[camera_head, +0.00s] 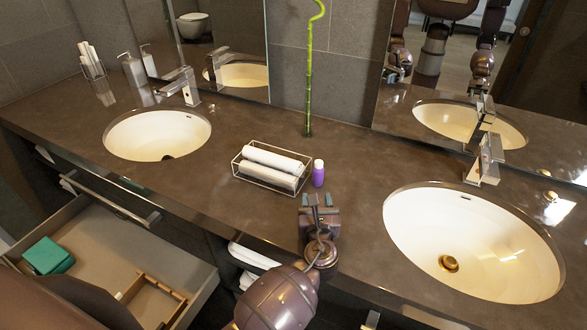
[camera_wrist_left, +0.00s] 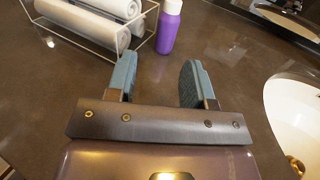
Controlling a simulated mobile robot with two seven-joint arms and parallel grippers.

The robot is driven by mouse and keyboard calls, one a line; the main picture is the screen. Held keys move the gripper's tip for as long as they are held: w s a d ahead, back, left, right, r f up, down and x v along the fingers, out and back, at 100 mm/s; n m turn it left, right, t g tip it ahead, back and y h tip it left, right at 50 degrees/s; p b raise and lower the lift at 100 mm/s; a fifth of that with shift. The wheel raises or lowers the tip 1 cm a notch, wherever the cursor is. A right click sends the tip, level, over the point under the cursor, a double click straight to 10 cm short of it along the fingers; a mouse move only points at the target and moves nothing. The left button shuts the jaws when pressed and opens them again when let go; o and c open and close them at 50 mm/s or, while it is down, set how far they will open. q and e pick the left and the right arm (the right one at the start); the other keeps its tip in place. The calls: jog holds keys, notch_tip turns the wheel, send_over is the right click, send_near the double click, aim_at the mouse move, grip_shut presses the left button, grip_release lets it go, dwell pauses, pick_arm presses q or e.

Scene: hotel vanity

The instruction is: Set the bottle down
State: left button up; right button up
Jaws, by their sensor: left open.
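The bottle is small and purple with a pale cap. It (camera_head: 318,173) stands upright on the brown counter (camera_head: 350,220), just right of a wire basket (camera_head: 240,172) of rolled white towels. My left gripper (camera_head: 318,199) is at the counter's front part, on the near side of the bottle, open and empty. In the left wrist view the bottle (camera_wrist_left: 168,28) stands beyond the two spread blue-grey fingertips, apart from them, with its top cut off by the frame. My right gripper does not show directly in either view.
A left sink (camera_head: 157,135) and a right sink (camera_head: 470,245) flank the middle of the counter. A green bamboo stem (camera_head: 309,80) stands behind the bottle. An open drawer (camera_head: 100,235) holds a green box (camera_head: 48,256). The counter right of the bottle is clear.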

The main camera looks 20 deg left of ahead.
aim_at(318, 172)
pick_arm(q)
jog(key=shift+w+d+m, duration=0.2)
jog(key=shift+d+m, duration=0.05)
jog(key=shift+m, duration=0.05)
jog(key=shift+w+r+t+h, duration=0.15)
jog(key=shift+w+t+h, duration=0.25)
jog(key=shift+w+h, duration=0.15)
jog(key=x, duration=0.3)
jog(key=shift+w+a, duration=0.1)
jog(key=shift+w, duration=0.15)
jog(key=shift+w+a, duration=0.3)
jog(key=shift+w, duration=0.35)
jog(key=x, duration=0.3)
jog(key=shift+w+a, duration=0.15)
jog(key=shift+a, duration=0.05)
jog(key=shift+w+a, duration=0.2)
jog(key=shift+w, duration=0.35)
jog(key=c, duration=0.5)
jog(key=shift+c, duration=1.3)
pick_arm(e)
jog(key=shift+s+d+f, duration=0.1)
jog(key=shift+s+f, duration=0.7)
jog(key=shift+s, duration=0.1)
